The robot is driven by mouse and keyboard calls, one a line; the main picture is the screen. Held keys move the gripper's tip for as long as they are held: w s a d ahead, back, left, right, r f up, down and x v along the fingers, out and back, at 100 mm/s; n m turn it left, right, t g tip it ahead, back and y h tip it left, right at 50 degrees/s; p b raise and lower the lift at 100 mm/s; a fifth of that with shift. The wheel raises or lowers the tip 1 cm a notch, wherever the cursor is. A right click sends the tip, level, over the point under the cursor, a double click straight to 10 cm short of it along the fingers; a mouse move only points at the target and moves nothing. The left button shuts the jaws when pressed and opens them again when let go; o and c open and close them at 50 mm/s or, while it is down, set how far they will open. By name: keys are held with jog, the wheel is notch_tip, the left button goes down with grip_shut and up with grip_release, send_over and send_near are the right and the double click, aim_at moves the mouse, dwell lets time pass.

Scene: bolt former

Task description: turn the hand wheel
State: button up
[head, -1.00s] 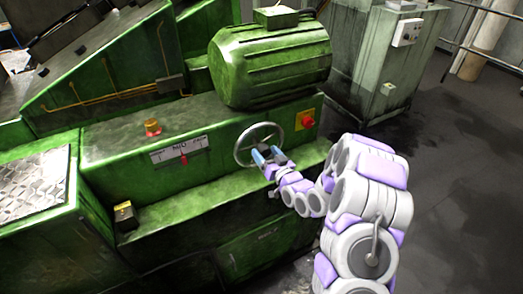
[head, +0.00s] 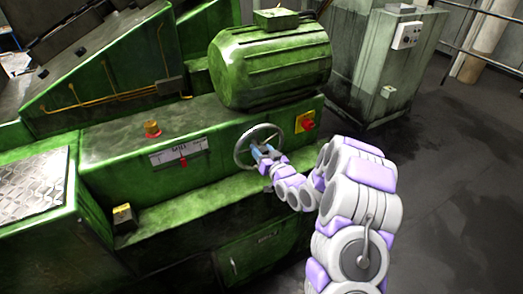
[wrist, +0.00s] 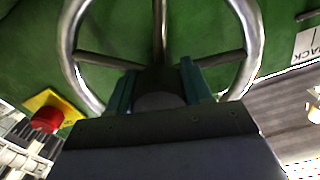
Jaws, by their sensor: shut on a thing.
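The hand wheel (head: 239,152) is a silver ring with spokes on the green machine's front face, below the motor. In the wrist view the wheel (wrist: 247,40) fills the upper middle, with its rim and three spokes showing. My gripper (head: 262,153) reaches the wheel's centre from the lower right. In the wrist view my gripper (wrist: 160,88) has one finger on each side of the dark round hub (wrist: 158,100) and is shut on it. The lower part of the rim is hidden behind my gripper.
A red button on a yellow plate (head: 305,121) sits right of the wheel. A labelled gauge with a red pointer (head: 180,151) is to its left. A green motor (head: 270,68) overhangs above. The floor at right (head: 455,150) is clear.

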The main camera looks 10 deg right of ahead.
grip_shut()
dwell(0.4)
